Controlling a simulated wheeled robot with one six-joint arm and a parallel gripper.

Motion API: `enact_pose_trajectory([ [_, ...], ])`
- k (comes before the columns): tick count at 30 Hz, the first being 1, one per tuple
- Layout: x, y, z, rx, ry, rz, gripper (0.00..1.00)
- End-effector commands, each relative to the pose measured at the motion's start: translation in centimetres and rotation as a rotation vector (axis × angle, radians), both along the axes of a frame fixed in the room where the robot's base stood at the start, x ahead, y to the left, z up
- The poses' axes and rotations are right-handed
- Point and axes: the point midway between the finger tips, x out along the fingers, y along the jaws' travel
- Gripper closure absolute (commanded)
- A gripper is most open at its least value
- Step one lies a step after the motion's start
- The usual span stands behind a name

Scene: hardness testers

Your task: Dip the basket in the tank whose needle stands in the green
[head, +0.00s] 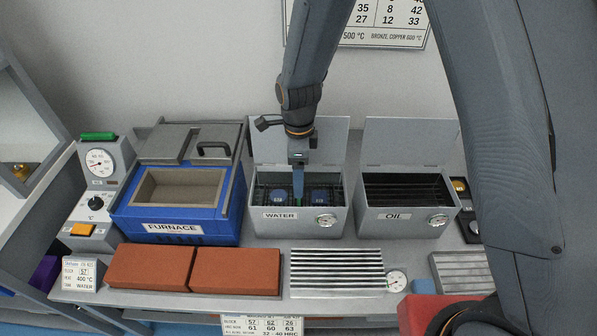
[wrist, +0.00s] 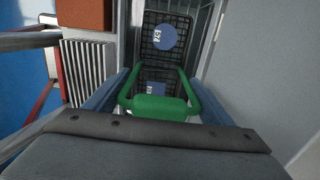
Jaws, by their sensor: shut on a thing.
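My gripper (head: 298,195) reaches down into the open grey tank labelled WATER (head: 257,228). In the wrist view my gripper (wrist: 155,98) is shut on the green handle (wrist: 160,107) of the black mesh basket (wrist: 184,30). The tank labelled OIL (head: 380,229) stands to the right, lid up, with dark slats inside. A dial is on the front of the water tank (head: 326,220) and another on the oil tank (head: 438,221); their needles are too small to read.
A blue furnace (head: 174,226) with an open top stands left of the tanks. Two red-brown bricks (head: 150,266) and a ribbed metal rack (head: 335,272) lie in front. A card (head: 81,273) at front left reads 400 °C, tank water. Raised lids stand behind both tanks.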

Motion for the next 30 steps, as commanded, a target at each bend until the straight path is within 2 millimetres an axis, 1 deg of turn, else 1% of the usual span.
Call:
enact_pose_trajectory([
  [19,0.1,0.0,1.9,0.001,-0.002,0.000,0.74],
  [23,0.1,0.0,1.9,0.001,-0.002,0.000,0.74],
  [30,0.1,0.0,1.4,0.000,-0.001,0.000,0.74],
])
